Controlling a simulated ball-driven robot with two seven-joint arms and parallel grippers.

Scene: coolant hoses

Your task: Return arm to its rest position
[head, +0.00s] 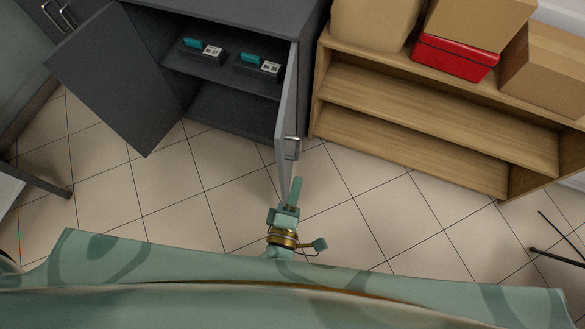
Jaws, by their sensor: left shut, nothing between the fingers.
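My left gripper (293,194) shows at the lower middle of the head view, just above the edge of my own body. Its green fingers are together with nothing between them, and they point up toward the cabinet. The fingertips are just below the handle (292,148) of the open right cabinet door (287,110); I cannot tell if they touch the door. My right gripper is out of view. Much of my left arm is hidden.
The dark grey cabinet (225,22) stands with both doors open; the left door (115,80) swings out wide. Two black boxes with teal tops (202,50) (258,66) sit inside. A wooden shelf (440,95) bears cartons and a red box (453,60).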

